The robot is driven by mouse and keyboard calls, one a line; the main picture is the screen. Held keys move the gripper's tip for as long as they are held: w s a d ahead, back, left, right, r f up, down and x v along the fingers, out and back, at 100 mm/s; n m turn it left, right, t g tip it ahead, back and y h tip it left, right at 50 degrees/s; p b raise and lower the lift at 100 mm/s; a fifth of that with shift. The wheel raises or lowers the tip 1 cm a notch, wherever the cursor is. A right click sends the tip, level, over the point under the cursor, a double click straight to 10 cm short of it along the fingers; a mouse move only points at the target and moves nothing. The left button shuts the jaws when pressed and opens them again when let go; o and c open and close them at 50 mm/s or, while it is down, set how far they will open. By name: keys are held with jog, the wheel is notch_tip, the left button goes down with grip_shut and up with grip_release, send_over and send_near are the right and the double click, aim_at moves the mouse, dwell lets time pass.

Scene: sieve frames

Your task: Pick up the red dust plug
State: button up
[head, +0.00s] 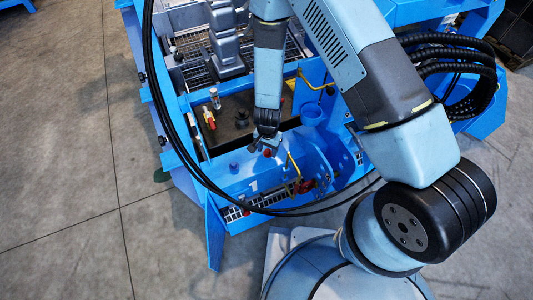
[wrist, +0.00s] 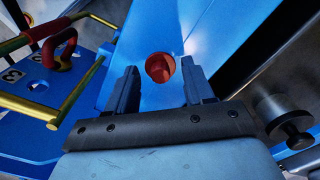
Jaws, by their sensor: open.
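The red dust plug (wrist: 159,67) sits on a blue surface in the wrist view, just beyond and between my two fingertips. It also shows small in the head view (head: 267,153), right by my gripper. My gripper (wrist: 161,85) is open, with one finger on each side of the plug's line and nothing between them. In the head view my gripper (head: 265,145) points down at the blue frame. Whether the fingers touch the plug cannot be told.
A yellow rail (wrist: 82,85) and a red ring-shaped handle (wrist: 60,50) stand to the left in the wrist view. A dark knob (wrist: 290,128) is at the right. In the head view a dark tray (head: 238,130) with small fittings lies left of my gripper.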

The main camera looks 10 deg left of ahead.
jog(key=shift+c, duration=0.3)
grip_shut()
dwell(0.4)
